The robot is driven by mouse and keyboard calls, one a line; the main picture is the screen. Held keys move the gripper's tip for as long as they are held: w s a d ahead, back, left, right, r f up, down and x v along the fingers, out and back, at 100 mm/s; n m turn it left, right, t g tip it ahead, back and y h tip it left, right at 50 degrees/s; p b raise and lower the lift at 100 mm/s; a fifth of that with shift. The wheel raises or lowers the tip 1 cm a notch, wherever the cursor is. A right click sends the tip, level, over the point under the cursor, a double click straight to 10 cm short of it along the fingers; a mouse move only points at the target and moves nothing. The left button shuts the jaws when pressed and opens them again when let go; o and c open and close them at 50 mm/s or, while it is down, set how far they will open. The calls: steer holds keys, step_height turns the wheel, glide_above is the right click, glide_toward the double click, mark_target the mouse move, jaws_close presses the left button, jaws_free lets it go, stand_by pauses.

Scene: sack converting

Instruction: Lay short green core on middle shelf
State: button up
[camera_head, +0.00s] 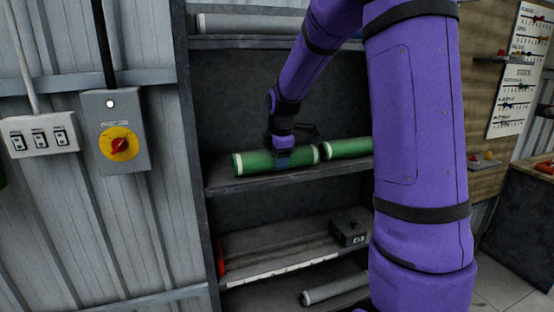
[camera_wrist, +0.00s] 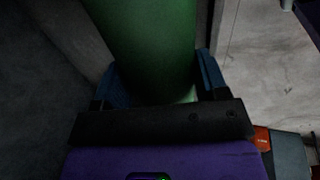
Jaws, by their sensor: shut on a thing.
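A green core (camera_head: 255,162) with pale end bands lies level, lengthwise along the middle shelf (camera_head: 262,184). My gripper (camera_head: 282,158) comes down from above and is shut on this core, right of its middle. In the wrist view the green core (camera_wrist: 150,40) passes between my blue fingers. I cannot tell whether the held core touches the shelf or is slightly above it. A second green core (camera_head: 345,148) lies to its right, nearly end to end with it. My arm hides the second core's right end, so I cannot compare their lengths.
A grey roll (camera_head: 250,23) lies on the top shelf. A dark box (camera_head: 349,233) stands on the lower shelf, and a grey tube (camera_head: 335,289) lies below. The rack's left upright (camera_head: 197,150) is near the held core's left end.

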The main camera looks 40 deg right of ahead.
steer(key=shift+f, duration=0.5)
steer(key=o, duration=0.9)
steer(key=shift+o, duration=0.2)
steer(key=d+v, duration=0.1)
steer(key=v, duration=1)
steer(key=s+a+r+m+t, duration=0.1)
steer(key=s+a+r+m, duration=0.15)
steer(key=s+a, duration=0.35)
steer(key=s+a+r+m, duration=0.2)
steer(key=s+a+m, duration=0.25)
steer(key=s, duration=0.35)
steer(key=s+a+f+m, duration=0.1)
steer(key=s+m, duration=0.1)
steer(key=s, duration=0.2)
steer(key=s+a+f+m, duration=0.1)
steer(key=s+a+m, duration=0.1)
steer(key=s, duration=0.3)
steer(key=s+a+f+m+t+y, duration=0.1)
steer(key=s+a+m, duration=0.1)
steer(key=s+m, duration=0.1)
steer(key=shift+s+m, duration=0.4)
steer(key=shift+s, duration=0.5)
steer(key=shift+a, duration=0.15)
